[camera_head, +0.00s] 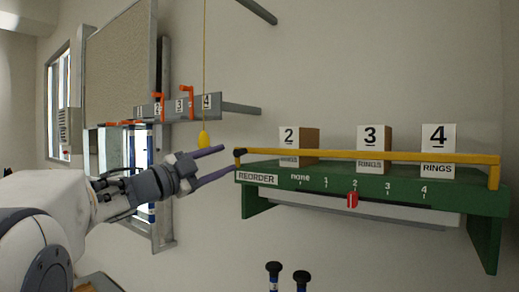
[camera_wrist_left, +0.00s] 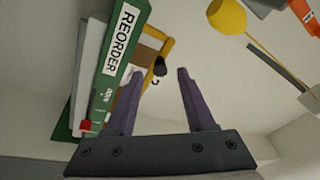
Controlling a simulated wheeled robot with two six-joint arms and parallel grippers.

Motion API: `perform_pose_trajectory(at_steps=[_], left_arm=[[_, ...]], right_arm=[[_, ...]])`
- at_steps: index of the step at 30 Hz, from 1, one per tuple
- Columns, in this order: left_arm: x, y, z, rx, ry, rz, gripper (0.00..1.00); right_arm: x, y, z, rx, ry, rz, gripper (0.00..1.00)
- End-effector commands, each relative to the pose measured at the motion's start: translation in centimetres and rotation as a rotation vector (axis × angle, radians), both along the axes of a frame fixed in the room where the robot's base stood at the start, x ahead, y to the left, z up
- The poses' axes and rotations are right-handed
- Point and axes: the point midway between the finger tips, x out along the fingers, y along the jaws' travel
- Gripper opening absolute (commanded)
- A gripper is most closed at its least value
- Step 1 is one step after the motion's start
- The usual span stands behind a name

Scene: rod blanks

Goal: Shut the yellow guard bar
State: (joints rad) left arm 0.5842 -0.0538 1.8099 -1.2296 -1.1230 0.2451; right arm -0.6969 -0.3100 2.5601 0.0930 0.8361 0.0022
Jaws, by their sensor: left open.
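The yellow guard bar (camera_head: 350,155) runs level across the front of the numbered boxes on the green shelf (camera_head: 390,187). Its right end meets a yellow upright at the shelf's right end. Its black knob (camera_head: 240,152) is at the left end, close to the shelf's left edge; I cannot tell if it is latched. My left gripper (camera_head: 229,160) is open and empty, its purple fingers pointing at the knob end. In the left wrist view, the knob (camera_wrist_left: 160,67) appears between the fingertips (camera_wrist_left: 160,73), apparently just beyond them. My right gripper is not in view.
A red slider (camera_head: 352,199) is on the shelf's REORDER scale near 2. A yellow pull (camera_head: 204,139) hangs on a cord above my left gripper. A grey rail with orange hooks (camera_head: 187,100) is behind. Two black knobs (camera_head: 273,268) rise at the bottom.

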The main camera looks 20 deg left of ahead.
Motion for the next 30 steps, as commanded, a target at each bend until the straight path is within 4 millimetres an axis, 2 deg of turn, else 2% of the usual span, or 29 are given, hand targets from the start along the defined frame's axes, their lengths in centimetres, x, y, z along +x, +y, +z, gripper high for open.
perform_pose_trajectory(at_steps=[9,16,21,29,30], left_arm=[[4.7,-2.6,1.6,-0.001,0.002,-0.006,0.54],[7.7,-4.0,2.2,-0.002,0.001,-0.003,0.54],[8.6,-4.5,2.2,0.0,0.001,-0.002,0.54],[8.7,-4.5,2.2,-0.001,0.0,0.0,0.54],[8.7,-4.5,2.2,-0.001,0.0,-0.001,0.43]], right_arm=[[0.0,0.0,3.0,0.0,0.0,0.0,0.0],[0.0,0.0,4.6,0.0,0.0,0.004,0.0],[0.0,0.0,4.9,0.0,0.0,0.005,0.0],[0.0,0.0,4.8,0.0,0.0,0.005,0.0],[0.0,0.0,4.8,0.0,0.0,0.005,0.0]])
